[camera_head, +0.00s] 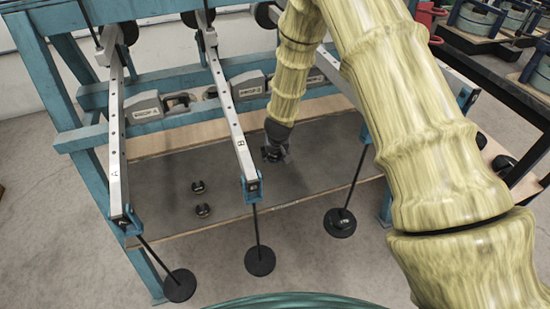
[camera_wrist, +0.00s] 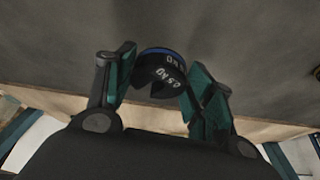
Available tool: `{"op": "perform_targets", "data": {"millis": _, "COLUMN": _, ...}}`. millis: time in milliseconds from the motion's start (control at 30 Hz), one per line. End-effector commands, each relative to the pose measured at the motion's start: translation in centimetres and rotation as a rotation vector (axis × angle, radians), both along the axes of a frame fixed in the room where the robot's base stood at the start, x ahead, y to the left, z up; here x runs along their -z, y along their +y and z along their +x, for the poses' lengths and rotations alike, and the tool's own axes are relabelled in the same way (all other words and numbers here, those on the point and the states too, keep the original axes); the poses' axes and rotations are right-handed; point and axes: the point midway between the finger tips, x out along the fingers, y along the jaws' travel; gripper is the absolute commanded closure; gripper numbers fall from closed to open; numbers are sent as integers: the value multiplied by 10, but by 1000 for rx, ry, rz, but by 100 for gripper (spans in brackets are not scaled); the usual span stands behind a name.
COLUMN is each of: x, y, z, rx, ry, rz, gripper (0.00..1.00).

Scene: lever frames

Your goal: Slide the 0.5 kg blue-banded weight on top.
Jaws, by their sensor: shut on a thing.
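The blue-banded weight (camera_wrist: 161,68) is a small black slotted disc with a blue rim band and white lettering. In the wrist view it sits between the two fingers of my gripper (camera_wrist: 163,82), which is shut on it. In the head view my gripper (camera_head: 275,153) points down over the dark grey shelf top, between the middle beam and the right beam; the weight is too hidden there to make out. A rod hanger (camera_head: 343,223) on the right carries a dark disc with white marking. Two other rod hangers, left (camera_head: 180,285) and middle (camera_head: 260,261), end in black round plates.
Two small black weights (camera_head: 200,198) lie on the grey shelf (camera_head: 150,190) left of the middle beam (camera_head: 233,120). The left beam (camera_head: 116,150) and a blue frame (camera_head: 45,75) stand left. More dark weights (camera_head: 502,163) lie on a surface at right.

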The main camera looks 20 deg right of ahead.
Motion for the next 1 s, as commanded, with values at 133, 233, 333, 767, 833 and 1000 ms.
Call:
{"op": "perform_targets", "data": {"millis": 133, "x": 3, "y": -1, "z": 2, "rx": 3, "ry": -2, "rz": 1, "gripper": 83}}
{"op": "perform_targets", "data": {"millis": 233, "x": 7, "y": -1, "z": 2, "rx": 4, "ry": -1, "rz": 1, "gripper": 83}}
{"op": "perform_targets", "data": {"millis": 333, "x": 13, "y": -2, "z": 1, "rx": 4, "ry": -1, "rz": 1, "gripper": 83}}
{"op": "perform_targets", "data": {"millis": 767, "x": 44, "y": -2, "z": 1, "rx": 4, "ry": -2, "rz": 1, "gripper": 83}}
{"op": "perform_targets", "data": {"millis": 833, "x": 49, "y": -2, "z": 1, "rx": 3, "ry": -2, "rz": 1, "gripper": 83}}
{"op": "perform_targets", "data": {"millis": 1000, "x": 57, "y": -2, "z": 1, "rx": 4, "ry": -2, "rz": 1, "gripper": 83}}
